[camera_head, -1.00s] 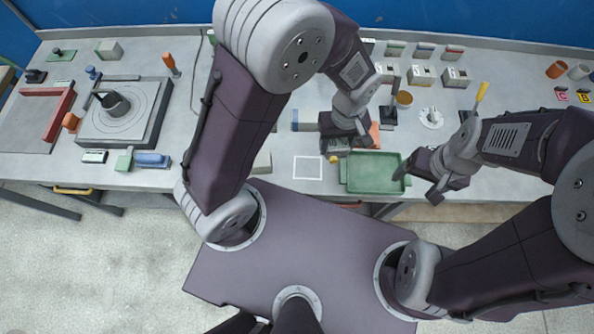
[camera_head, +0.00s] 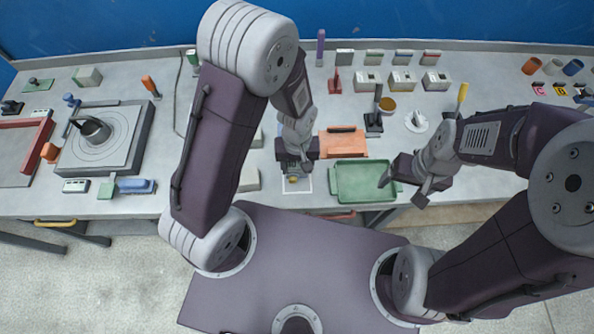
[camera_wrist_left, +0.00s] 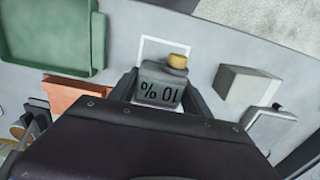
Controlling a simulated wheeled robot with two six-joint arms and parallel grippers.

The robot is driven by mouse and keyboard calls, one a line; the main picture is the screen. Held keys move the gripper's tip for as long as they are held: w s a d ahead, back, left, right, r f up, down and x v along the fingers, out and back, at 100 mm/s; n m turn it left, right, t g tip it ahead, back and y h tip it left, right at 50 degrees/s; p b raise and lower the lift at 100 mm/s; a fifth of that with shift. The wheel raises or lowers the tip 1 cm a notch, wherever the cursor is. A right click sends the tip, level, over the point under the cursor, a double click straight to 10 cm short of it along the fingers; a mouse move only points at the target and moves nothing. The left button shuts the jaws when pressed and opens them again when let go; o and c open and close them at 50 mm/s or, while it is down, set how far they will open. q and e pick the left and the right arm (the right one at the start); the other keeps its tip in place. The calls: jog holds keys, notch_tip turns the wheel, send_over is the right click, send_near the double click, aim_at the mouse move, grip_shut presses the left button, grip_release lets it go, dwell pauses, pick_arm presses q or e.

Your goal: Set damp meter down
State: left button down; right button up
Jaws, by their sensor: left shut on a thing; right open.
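The damp meter (camera_wrist_left: 160,88) is a grey box with a yellow knob on its end and a display that reads 10 %, upside down in the left wrist view. My left gripper (camera_head: 293,168) is shut on it, one finger on each side. The meter is over the white square outline (camera_head: 306,190) on the bench, which also shows around its knob end in the left wrist view (camera_wrist_left: 150,42). I cannot tell whether the meter touches the bench. My right gripper (camera_head: 403,190) is open and empty at the right edge of the green tray (camera_head: 365,199).
An orange flat piece (camera_head: 343,142) lies just behind the tray. A pale grey block (camera_wrist_left: 243,84) stands beside the outline, clear of the meter. Several instruments stand along the back of the bench. The front bench edge is close to the outline.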

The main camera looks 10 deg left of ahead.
aim_at(297, 173)
pick_arm(q)
notch_tip(297, 173, down, 4)
jog(key=shift+r, duration=0.15)
jog(key=shift+f, duration=0.25)
jog(key=shift+c, duration=2.4)
grip_release()
